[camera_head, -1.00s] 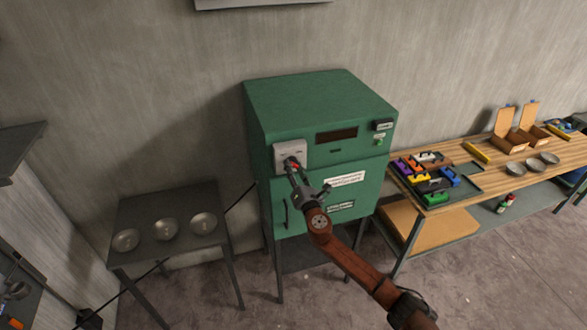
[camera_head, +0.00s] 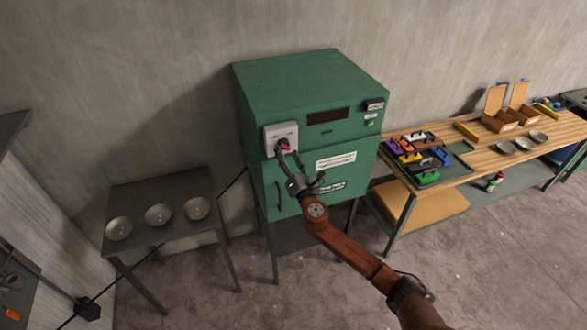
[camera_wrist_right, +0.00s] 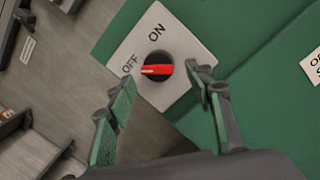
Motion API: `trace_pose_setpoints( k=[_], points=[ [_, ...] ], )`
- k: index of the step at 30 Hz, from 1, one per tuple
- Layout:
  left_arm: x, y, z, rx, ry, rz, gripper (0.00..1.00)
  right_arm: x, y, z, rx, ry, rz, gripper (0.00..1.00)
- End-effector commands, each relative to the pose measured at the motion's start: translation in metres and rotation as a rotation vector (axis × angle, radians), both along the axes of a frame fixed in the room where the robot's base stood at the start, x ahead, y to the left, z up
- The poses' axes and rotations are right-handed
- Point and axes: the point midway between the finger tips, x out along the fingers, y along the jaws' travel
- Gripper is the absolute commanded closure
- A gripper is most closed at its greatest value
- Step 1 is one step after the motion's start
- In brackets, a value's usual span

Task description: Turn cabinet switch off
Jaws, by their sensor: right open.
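The cabinet (camera_head: 310,85) is a green metal box on legs. Its switch (camera_head: 284,145) is a round black knob with a red bar on a pale plate (camera_head: 271,131) at the cabinet's upper left front. In the right wrist view the red bar of the switch (camera_wrist_right: 157,70) lies nearly level, its left end towards the OFF label (camera_wrist_right: 130,63); the ON label (camera_wrist_right: 157,32) is above it. My right gripper (camera_head: 290,162) is open, just in front of and below the knob. My left gripper is not in view.
A dark table (camera_head: 140,190) with three metal bowls stands left of the cabinet. The floor (camera_head: 480,270) in front is mostly clear.

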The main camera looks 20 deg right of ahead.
Motion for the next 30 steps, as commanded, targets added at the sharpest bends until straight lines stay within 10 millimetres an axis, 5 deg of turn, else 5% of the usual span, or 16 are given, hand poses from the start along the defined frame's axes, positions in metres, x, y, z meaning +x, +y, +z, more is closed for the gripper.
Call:
trace_pose_setpoints(
  k=[6, 13, 30],
  points=[
    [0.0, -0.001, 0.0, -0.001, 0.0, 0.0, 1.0, -0.048, -0.002, -0.008, 0.001, 0.002, 0.001, 0.52],
    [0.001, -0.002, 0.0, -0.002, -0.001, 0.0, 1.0, -0.083, -0.003, -0.012, 0.001, 0.002, 0.0, 0.52],
    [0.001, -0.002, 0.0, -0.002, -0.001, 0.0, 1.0, -0.093, -0.004, -0.013, 0.0, 0.002, -0.001, 0.52]
  ],
)
